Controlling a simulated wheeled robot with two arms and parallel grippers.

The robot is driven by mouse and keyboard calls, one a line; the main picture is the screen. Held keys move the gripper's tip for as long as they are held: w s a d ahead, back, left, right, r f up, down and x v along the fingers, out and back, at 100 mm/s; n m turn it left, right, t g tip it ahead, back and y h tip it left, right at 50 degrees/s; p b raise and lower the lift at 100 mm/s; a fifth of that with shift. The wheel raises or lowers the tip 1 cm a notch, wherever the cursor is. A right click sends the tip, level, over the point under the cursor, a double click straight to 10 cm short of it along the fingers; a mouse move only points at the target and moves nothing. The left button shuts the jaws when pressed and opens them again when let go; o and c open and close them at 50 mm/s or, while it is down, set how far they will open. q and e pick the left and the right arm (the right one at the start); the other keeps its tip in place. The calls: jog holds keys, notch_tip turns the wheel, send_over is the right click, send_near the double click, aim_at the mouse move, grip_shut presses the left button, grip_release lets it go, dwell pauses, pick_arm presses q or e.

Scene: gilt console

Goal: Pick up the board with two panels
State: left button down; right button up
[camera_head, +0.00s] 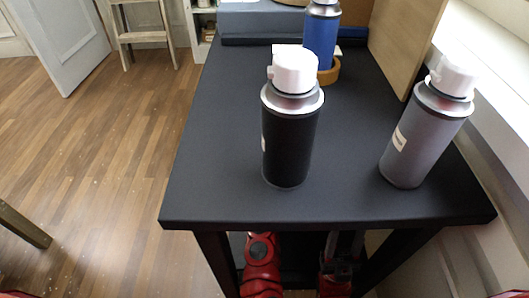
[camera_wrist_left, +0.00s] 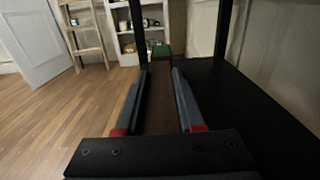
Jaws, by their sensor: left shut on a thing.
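My left gripper (camera_wrist_left: 159,74) is low under the black tabletop, its two long fingers pointing forward in the left wrist view. It is shut on a brown board-like thing (camera_wrist_left: 161,112) that runs between the fingers. I cannot tell whether this thing has two panels. In the head view the tabletop hides these fingers; red and black parts of my arms show below its front edge. My right gripper's fingers cannot be made out. A light wooden board (camera_head: 402,40) leans upright at the table's right back.
On the black table (camera_head: 225,165) stand a black spray can (camera_head: 290,140), a grey one (camera_head: 425,140) and a blue one (camera_head: 320,40) near a wooden ring (camera_head: 330,74). A small green thing (camera_wrist_left: 161,50) lies beyond my left fingers. A stepladder (camera_head: 142,35) stands behind.

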pick_arm(q)
jog(key=s, duration=1.8)
